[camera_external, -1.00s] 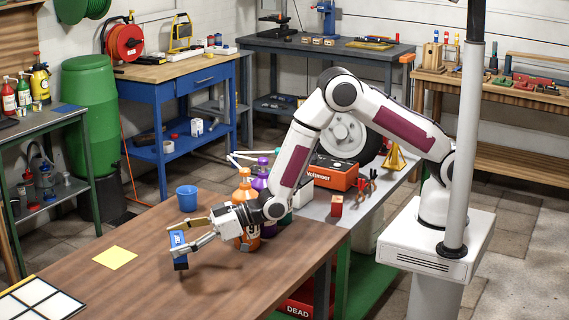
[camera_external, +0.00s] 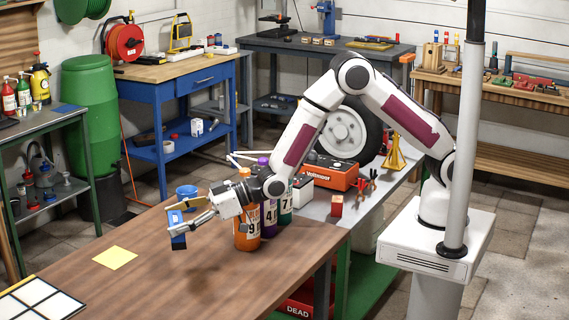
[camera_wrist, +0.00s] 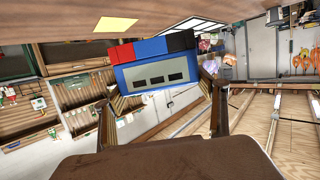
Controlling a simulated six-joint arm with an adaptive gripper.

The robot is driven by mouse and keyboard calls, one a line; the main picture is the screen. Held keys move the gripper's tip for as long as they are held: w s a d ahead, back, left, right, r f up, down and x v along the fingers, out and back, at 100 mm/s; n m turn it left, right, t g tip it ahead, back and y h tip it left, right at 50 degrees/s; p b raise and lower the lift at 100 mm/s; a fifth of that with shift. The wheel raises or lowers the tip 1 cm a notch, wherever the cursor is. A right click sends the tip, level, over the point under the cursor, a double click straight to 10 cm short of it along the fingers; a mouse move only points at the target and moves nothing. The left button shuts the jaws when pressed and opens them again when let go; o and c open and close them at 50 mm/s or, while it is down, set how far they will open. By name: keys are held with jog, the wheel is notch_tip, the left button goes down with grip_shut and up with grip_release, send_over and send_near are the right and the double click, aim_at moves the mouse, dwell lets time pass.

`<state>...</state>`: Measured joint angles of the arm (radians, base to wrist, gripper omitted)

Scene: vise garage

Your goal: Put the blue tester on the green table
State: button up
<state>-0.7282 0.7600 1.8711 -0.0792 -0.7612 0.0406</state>
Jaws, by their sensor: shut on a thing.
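The blue tester (camera_external: 177,229) is a small blue block with a dark lower end. My gripper (camera_external: 184,214) is shut on it and holds it upright above the brown wooden tabletop (camera_external: 205,285). In the wrist view the tester (camera_wrist: 155,74) sits between my two fingers, showing a blue face with dark slots and red, blue and black parts along its edge. A table with green legs and a grey top (camera_external: 50,121) stands at the far left, apart from my gripper. I cannot tell for certain that it is the green table.
A blue cup (camera_external: 187,191) is just behind my gripper, partly hidden. An orange bottle (camera_external: 246,232) and other bottles stand right of it. A yellow square (camera_external: 115,258) and a white grid panel (camera_external: 38,303) lie on the tabletop's left. The tabletop's front middle is clear.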

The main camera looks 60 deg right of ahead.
jog(key=shift+r, duration=0.15)
dwell(0.3)
jog(key=shift+w+d+r, duration=0.25)
jog(key=shift+r, duration=0.3)
jog(key=d+r+m+t+h, duration=0.1)
jog(key=d+r, duration=0.8)
jog(key=r, duration=0.5)
jog(key=d+r, duration=0.9)
jog(key=r, duration=0.4)
jog(key=w+d+f+m+t+h, duration=0.1)
jog(key=w+d+f+m+h, duration=0.1)
jog(key=d+f, duration=0.35)
jog(key=w+d+f+m+t+h, duration=0.1)
jog(key=w+d+f+m+h, duration=0.15)
jog(key=d, duration=0.65)
jog(key=w+d+f+m+t+h, duration=0.1)
jog(key=d+f+m+h, duration=0.15)
jog(key=d, duration=0.55)
jog(key=s+d+f+m+h, duration=0.1)
jog(key=d+f+h, duration=0.1)
jog(key=d+f, duration=0.8)
jog(key=shift+s+f, duration=0.3)
jog(key=shift+s, duration=0.05)
